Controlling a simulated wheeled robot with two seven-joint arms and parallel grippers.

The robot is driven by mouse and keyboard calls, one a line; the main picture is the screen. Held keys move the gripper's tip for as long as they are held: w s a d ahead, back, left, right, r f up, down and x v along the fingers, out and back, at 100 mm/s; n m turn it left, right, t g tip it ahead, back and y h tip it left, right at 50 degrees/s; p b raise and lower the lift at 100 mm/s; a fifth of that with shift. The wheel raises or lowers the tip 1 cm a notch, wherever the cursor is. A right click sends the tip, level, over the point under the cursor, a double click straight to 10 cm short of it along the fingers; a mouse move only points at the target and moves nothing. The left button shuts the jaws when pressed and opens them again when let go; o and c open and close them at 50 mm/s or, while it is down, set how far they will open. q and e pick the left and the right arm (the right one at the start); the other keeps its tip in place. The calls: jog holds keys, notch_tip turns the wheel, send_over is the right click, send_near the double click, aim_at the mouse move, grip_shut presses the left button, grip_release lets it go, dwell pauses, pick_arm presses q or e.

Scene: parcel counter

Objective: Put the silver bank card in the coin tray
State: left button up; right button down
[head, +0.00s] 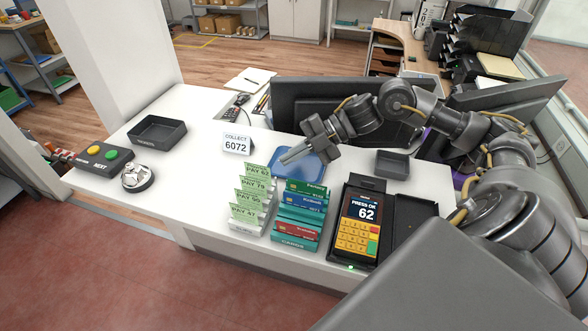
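My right gripper (294,153) reaches in from the right and is over the blue tray, its fingers pointing left and down. The fingers show as one narrow grey shape, so I cannot tell whether they are shut or hold a thin card. The blue tray (312,170), probably the coin tray, lies on the white counter, partly hidden by the gripper. I cannot make out a silver bank card. A teal card rack (295,243) in front of the tray holds green, blue and red cards. My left gripper is not in view.
The card terminal (358,222) reads PRESS OK 62. Left of the cards stand green PAY slips (250,190). A small dark tray (392,164), a COLLECT 6072 sign (237,144), a black tray (158,132), a button box (103,155) and monitors (300,98) surround it.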

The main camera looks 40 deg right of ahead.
aim_at(293, 176)
jog(key=shift+d+f, duration=0.1)
jog(key=shift+f, duration=0.05)
jog(key=f+b, duration=0.3)
jog(key=shift+d+f+b, duration=0.25)
jog(key=shift+f+b, duration=0.05)
jog(key=shift+w+f, duration=0.1)
jog(key=shift+f, duration=0.05)
jog(key=c, duration=2)
grip_release()
